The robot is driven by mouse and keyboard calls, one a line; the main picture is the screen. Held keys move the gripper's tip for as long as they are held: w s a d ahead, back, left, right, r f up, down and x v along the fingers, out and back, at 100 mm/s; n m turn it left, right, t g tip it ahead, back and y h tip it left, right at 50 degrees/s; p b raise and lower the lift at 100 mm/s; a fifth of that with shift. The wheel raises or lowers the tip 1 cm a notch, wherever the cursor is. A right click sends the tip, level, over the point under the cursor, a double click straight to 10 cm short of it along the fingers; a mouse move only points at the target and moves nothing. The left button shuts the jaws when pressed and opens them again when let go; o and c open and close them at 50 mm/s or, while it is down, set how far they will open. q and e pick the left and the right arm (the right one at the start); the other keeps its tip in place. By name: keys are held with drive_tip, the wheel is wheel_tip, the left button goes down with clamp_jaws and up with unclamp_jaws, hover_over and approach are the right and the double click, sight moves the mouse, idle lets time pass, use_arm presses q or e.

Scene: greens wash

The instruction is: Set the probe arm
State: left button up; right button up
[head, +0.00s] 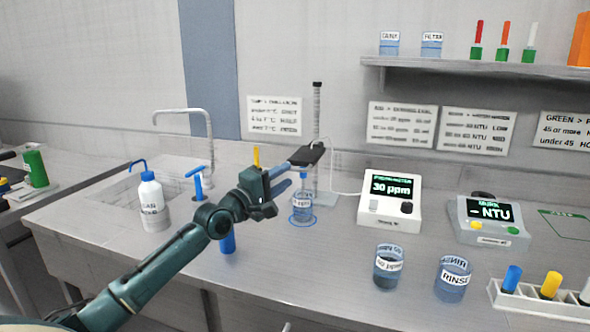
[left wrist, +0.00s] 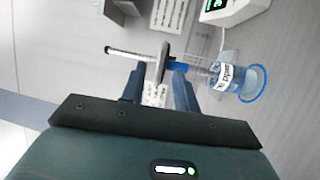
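The probe arm (head: 307,155) is a dark flat holder on an upright stand post (head: 317,115), with a probe hanging from it over a small beaker (head: 302,207) standing on a blue ring. In the left wrist view, the probe arm (left wrist: 164,60) and the labelled beaker (left wrist: 226,77) show ahead of the fingers. My left gripper (head: 287,176) is at the near left side of the probe arm. Its two blue fingers (left wrist: 158,78) are apart, with the dark arm end between or just beyond their tips; contact is not clear. My right gripper is not in view.
A photometer (head: 390,200) reads 30 ppm, right of the stand. A turbidity meter (head: 488,220) stands further right. Two beakers, one dark (head: 387,270) and one marked RINSE (head: 453,282), stand in front. A white bottle (head: 152,205) is by the sink; a blue-capped vial (head: 512,278) sits in a rack.

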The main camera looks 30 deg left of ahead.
sight(295, 170)
use_arm(q)
drive_tip(key=shift+x, duration=2.45)
drive_tip(key=shift+c, duration=0.5)
clamp_jaws()
